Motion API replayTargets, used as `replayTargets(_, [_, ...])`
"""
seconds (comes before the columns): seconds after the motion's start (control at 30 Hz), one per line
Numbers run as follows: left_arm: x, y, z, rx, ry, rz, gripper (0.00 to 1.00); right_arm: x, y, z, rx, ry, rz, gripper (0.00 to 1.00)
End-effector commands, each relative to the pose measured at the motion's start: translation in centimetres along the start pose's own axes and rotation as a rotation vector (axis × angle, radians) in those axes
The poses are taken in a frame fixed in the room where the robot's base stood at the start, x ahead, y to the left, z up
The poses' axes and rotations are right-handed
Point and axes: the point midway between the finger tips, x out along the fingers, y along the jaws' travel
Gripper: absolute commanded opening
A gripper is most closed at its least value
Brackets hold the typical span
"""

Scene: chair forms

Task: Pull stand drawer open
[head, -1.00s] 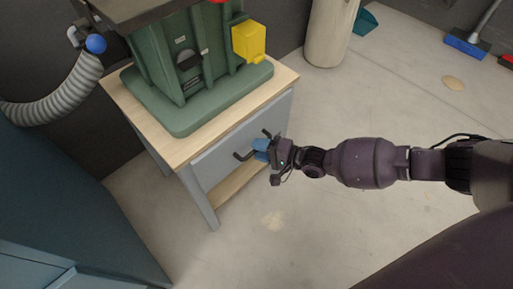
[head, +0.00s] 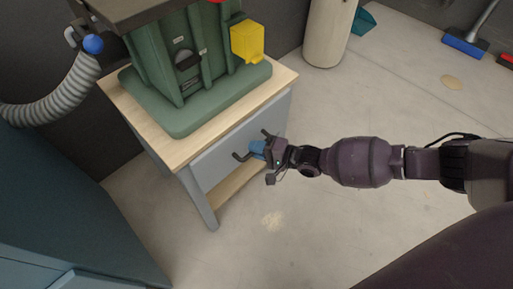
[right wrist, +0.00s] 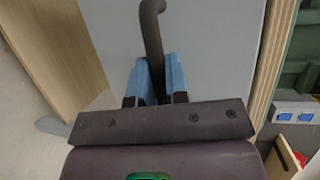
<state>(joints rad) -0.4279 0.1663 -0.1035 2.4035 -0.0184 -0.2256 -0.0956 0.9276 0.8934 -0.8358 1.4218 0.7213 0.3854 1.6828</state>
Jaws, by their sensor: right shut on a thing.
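The stand (head: 207,215) has a light wood top and grey legs, and a grey drawer front (head: 215,165) under the top. A dark bar handle (head: 240,157) is on the drawer front; it also shows in the right wrist view (right wrist: 151,22). My right gripper (head: 258,149) is at the handle, its blue fingers shut on the bar; the fingers also show in the right wrist view (right wrist: 157,80). The drawer front looks flush with the stand. The middle of the handle is hidden by the fingers. My left gripper is not in view.
A green machine (head: 195,70) with a yellow box (head: 247,41) stands on the stand top. A teal cabinet (head: 60,220) is at left, with a grey hose (head: 60,98) above. A beige cylinder (head: 329,35) stands behind. The floor (head: 330,230) before the drawer is clear.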

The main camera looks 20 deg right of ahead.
Motion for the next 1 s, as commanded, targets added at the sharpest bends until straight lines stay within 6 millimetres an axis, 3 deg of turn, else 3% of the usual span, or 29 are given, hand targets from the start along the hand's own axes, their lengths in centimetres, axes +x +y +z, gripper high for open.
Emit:
replayTargets(0.17, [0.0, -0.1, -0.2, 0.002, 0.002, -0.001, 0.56, -0.6, 0.0, 0.2, -0.001, 0.0, -0.002, 0.0])
replayTargets(0.37, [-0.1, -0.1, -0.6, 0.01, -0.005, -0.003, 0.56, -2.7, 0.4, 1.0, -0.001, 0.001, 0.0, 0.0])
replayTargets(1.0, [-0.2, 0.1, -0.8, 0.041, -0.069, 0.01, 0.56, -13.6, 2.8, 5.5, 0.0, 0.001, 0.0, 0.0])
